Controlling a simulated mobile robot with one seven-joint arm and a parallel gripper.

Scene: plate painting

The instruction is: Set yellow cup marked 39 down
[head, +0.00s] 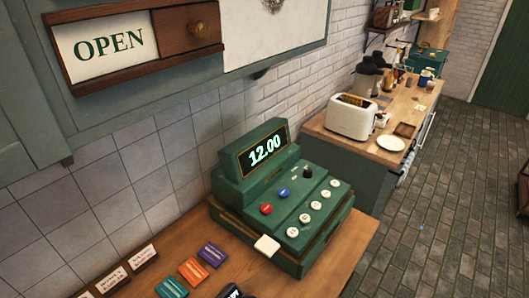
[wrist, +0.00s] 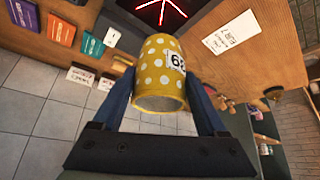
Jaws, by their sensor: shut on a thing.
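In the wrist view, my gripper (wrist: 163,85) is shut on a yellow cup (wrist: 157,75) with white polka dots. Its two dark blue fingers press on either side of the cup. The cup has a white label with black digits, which appear upside down and partly turned away, consistent with 39. Its rim points toward the bottom of the picture. I cannot tell whether its base touches anything. The head view shows neither my gripper nor the cup.
A green cash register (head: 285,195) reading 12.00 stands on a wooden counter (head: 345,245). Coloured card boxes (head: 191,270) and small white signs (head: 143,256) are to its left. In the wrist view, a dark device with red lines (wrist: 165,12) and a white paper (wrist: 230,31) lie beyond the cup.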

